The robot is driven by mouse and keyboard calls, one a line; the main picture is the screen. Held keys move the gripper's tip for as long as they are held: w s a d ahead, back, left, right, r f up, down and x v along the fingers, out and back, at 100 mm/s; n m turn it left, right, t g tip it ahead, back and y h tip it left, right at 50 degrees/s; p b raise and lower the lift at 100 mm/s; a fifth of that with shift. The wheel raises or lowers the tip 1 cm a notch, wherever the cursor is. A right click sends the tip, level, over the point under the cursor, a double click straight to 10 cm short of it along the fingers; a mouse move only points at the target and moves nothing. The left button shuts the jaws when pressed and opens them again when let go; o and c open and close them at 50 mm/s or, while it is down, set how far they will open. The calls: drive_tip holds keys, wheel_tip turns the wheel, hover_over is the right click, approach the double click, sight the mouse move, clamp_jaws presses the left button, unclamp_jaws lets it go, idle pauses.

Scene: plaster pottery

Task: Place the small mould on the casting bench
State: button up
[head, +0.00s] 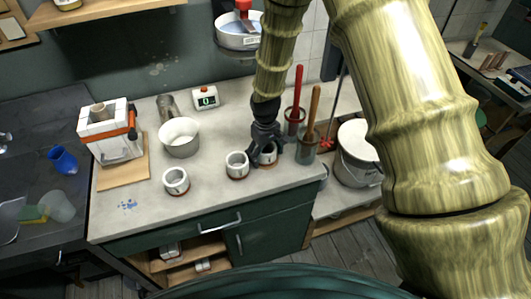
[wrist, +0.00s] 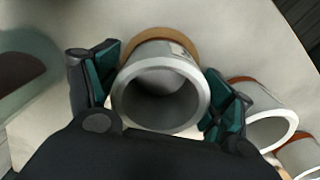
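My gripper (head: 266,155) is low over the front right of the pale worktop (head: 215,195). Its fingers are either side of a small white-grey hollow piece (head: 269,158) with a tan base. In the wrist view the same piece (wrist: 160,90) stands open end towards the camera between the teal pads. The pads lie close along its sides; I cannot tell if they touch. Two similar pieces with reddish bases, one in the middle (head: 237,165) and one at the front left (head: 176,181), stand nearby. I cannot tell which is the small mould.
A wide white pot (head: 180,137), a metal cup (head: 167,106) and a timer (head: 205,98) stand behind. A strapped white block (head: 110,135) is on a board at left. Tall pots with red (head: 295,115) and wooden (head: 309,140) handles stand close right of my gripper.

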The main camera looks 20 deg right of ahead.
drive_tip(key=shift+r, duration=0.1)
wheel_tip(320, 180, up, 12)
drive_tip(key=b, duration=0.4)
idle(0.7)
